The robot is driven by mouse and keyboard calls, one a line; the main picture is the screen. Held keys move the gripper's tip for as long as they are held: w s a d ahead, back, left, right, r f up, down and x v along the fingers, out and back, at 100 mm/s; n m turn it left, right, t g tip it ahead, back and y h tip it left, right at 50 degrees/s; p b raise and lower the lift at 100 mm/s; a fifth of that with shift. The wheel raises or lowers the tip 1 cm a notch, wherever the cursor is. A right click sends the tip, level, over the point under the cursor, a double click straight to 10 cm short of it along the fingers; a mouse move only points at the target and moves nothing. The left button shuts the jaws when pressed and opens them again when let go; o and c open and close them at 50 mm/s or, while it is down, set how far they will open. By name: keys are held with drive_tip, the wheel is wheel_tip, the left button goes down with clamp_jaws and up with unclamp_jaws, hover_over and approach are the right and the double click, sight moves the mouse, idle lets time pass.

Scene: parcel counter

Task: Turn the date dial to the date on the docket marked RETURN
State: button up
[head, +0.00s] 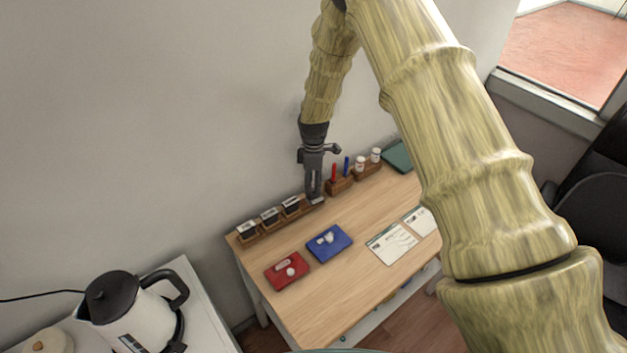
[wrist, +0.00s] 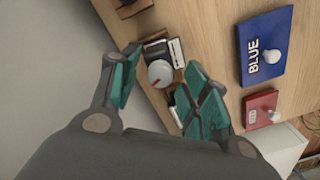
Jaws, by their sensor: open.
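A round white dial (wrist: 160,72) with a red pointer mark sits on a dark block in the wrist view. My gripper (wrist: 163,74) is open, with one teal-padded finger on each side of the dial; I cannot tell whether either touches it. In the head view my gripper (head: 314,193) points down at the right end of a wooden rack (head: 260,236) and hides most of what is under it. Two white dockets (head: 391,244) (head: 421,220) lie flat on the desk to the right. Their writing is too small to read, so I cannot tell which is marked RETURN.
The rack holds several dark blocks with white labels (head: 270,216). A blue case (head: 341,248) and a red case (head: 299,262), each with a white knob, lie in front. A wooden holder (head: 340,186) with red and blue pens stands behind. The desk front (head: 318,305) is clear.

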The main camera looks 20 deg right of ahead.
drive_tip(key=shift+f, duration=0.2)
drive_tip(key=shift+c, duration=0.5)
clamp_jaws()
